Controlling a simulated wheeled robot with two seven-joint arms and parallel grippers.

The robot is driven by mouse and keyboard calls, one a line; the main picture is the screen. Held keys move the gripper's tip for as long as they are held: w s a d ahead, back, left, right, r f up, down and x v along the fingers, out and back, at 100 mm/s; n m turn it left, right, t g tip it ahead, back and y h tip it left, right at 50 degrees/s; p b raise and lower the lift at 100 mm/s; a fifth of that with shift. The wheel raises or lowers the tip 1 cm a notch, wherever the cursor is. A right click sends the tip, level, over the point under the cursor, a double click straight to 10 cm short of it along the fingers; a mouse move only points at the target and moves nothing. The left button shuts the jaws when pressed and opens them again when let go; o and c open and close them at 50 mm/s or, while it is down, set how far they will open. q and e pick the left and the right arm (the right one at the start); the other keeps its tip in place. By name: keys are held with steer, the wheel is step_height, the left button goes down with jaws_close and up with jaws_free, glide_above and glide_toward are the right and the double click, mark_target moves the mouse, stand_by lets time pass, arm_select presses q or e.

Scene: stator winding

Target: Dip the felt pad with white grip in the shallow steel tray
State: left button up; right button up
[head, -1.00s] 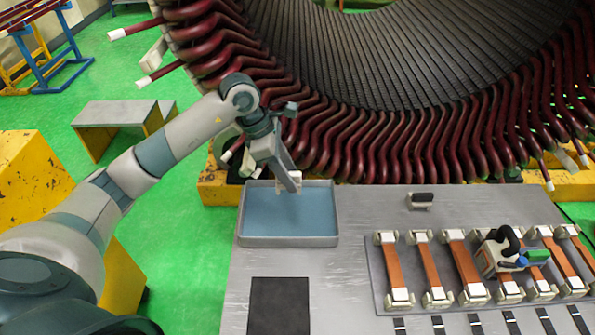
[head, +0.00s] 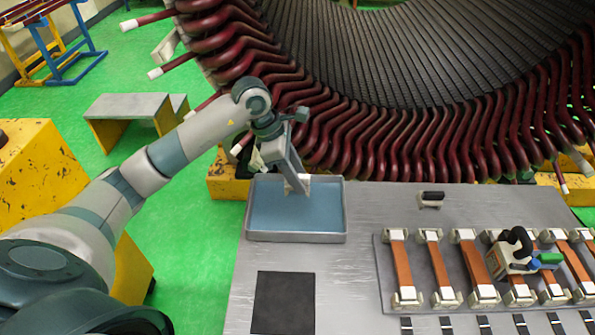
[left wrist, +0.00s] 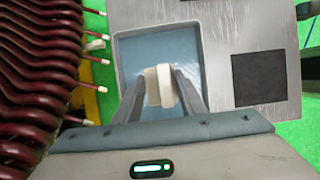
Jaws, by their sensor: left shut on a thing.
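The shallow steel tray (head: 297,238) holds blue-grey liquid and sits at the back left of the metal table. It also shows in the left wrist view (left wrist: 118,62). My left gripper (head: 297,190) is over the tray's back half, pointing down. It is shut on the felt pad with white grip (left wrist: 159,86), whose white grip shows between the fingers in the left wrist view. The felt underside is hidden, and I cannot tell whether it touches the liquid. My right gripper is in neither view.
The stator with dark red coil ends (head: 400,155) stands close behind the tray. A black-topped pad (head: 430,197) stands to the right. A fixture plate (head: 385,275) carries copper bars and a tool. A black mat (head: 283,302) lies in front of the tray.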

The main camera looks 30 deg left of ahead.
arm_select(q)
step_height(320, 180, down, 3)
steer(key=shift+b, duration=0.55)
steer(key=shift+f+b, duration=0.85)
steer(key=shift+f, duration=1.05)
steer(key=shift+f+b, duration=0.35)
steer(key=shift+f, duration=0.5)
steer(key=shift+r, duration=0.15)
steer(key=shift+r+p, duration=0.65)
steer(key=shift+r, duration=0.55)
steer(key=shift+r+p, duration=1.8)
steer(key=shift+r, duration=2.4)
